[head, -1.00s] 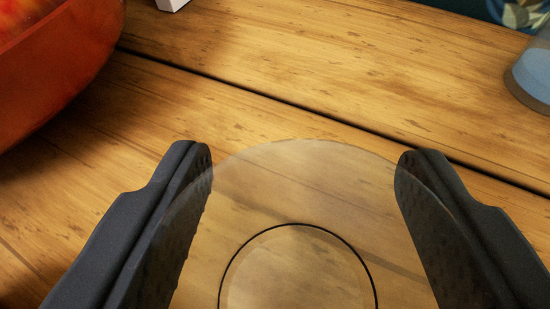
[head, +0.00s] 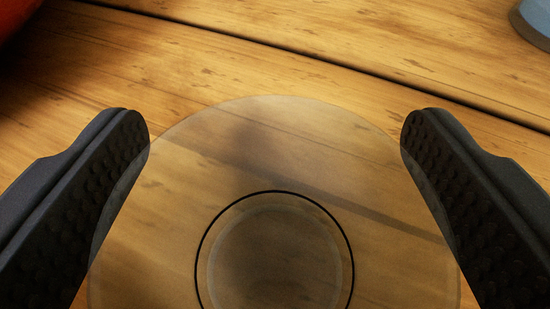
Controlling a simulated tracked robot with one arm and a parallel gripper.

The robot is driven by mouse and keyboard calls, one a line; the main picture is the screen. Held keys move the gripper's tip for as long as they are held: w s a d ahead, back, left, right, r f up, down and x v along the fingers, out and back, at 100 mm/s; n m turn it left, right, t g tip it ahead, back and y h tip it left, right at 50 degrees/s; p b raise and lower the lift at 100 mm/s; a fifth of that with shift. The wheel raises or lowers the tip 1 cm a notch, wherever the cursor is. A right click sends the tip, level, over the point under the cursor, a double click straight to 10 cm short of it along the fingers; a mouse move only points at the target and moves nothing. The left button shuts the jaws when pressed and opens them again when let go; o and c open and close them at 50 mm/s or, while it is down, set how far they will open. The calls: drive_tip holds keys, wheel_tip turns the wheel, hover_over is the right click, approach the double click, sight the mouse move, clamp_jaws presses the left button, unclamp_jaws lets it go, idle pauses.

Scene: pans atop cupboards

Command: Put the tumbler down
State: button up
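The tumbler (head: 275,145) is clear glass, seen from above, with a wide round outline and a smaller dark-ringed circle in its middle. It is at the lower centre, between the fingers of my gripper (head: 275,135). The fingers are spread wide, one on each side, and their textured inner pads show. Their edges overlap the tumbler's outline in the picture. The tumbler appears upright on the wooden table (head: 215,70), though its contact with the wood is hard to make out. Its lower part is cut off by the picture's edge.
A dark seam runs across the table beyond the tumbler. A bluish round object (head: 535,22) is at the top right corner.

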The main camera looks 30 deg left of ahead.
drive_tip(key=shift+s+r, duration=0.1)
drive_tip(key=shift+r, duration=0.1)
drive_tip(key=p+v, duration=0.2)
drive_tip(key=v, duration=0.9)
drive_tip(key=shift+s+d, duration=0.2)
drive_tip(key=shift+s, duration=0.1)
drive_tip(key=shift+r, duration=0.1)
